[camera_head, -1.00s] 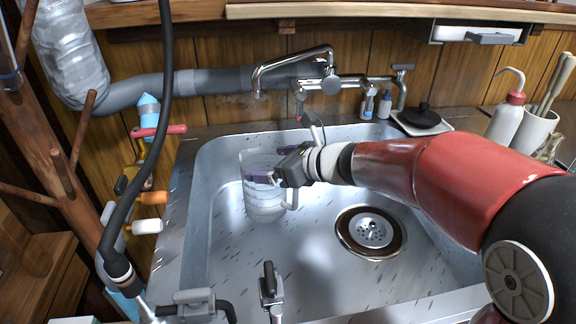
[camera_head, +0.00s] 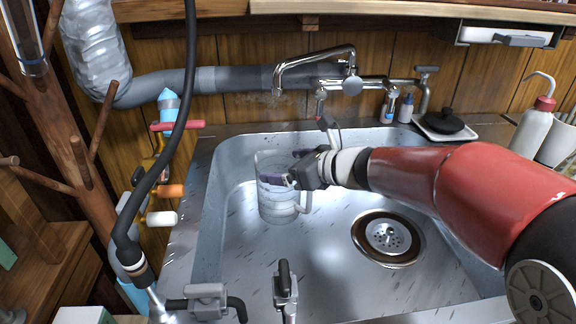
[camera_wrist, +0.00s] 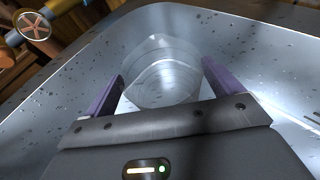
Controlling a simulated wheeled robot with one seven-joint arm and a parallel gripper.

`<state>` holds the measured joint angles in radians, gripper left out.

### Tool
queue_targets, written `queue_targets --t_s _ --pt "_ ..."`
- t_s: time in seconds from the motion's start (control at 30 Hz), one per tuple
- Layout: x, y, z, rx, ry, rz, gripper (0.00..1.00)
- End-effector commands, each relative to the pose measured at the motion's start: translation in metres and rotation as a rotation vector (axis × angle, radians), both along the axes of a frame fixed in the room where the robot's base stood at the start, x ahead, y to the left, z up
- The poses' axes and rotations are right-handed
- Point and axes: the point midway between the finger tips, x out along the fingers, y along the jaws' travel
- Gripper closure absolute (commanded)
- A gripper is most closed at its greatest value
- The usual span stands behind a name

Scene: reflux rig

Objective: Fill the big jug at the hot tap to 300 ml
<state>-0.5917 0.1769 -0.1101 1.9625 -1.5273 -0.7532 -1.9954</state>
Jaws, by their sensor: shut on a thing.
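The big jug (camera_head: 277,200) is clear, with faint markings and a handle on its right side. It is in the left part of the sink, below the tap spout (camera_head: 279,90). My gripper (camera_head: 284,168) is shut on the jug near its upper part, with the purple fingers on either side of it. In the wrist view the jug (camera_wrist: 163,75) is between the fingers, and its round opening faces the camera. I cannot tell whether water is in it or running. A small red mark (camera_head: 320,95) shows on the tap fitting.
The metal sink (camera_head: 330,265) has a round drain (camera_head: 388,235) to the right of the jug. A second grey fixture (camera_head: 286,285) stands at the front edge. Small bottles (camera_head: 405,108) and a black-lidded dish (camera_head: 444,123) stand behind the sink. A hose (camera_head: 190,60) hangs at left.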

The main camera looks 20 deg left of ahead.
Motion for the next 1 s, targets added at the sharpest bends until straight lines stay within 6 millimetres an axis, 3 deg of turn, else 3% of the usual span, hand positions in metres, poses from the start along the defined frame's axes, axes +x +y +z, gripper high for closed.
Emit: queue_targets --t_s 0.1,0.37,0.8,1.0 --pt "0.000 0.000 -0.003 -0.004 0.004 0.000 0.00" --pt "-0.001 -0.003 -0.001 -0.002 0.003 -0.001 0.00" --pt "-0.016 -0.061 0.024 -0.003 0.001 -0.002 0.00" --pt "-0.019 -0.070 0.027 -0.004 0.004 0.000 0.00"
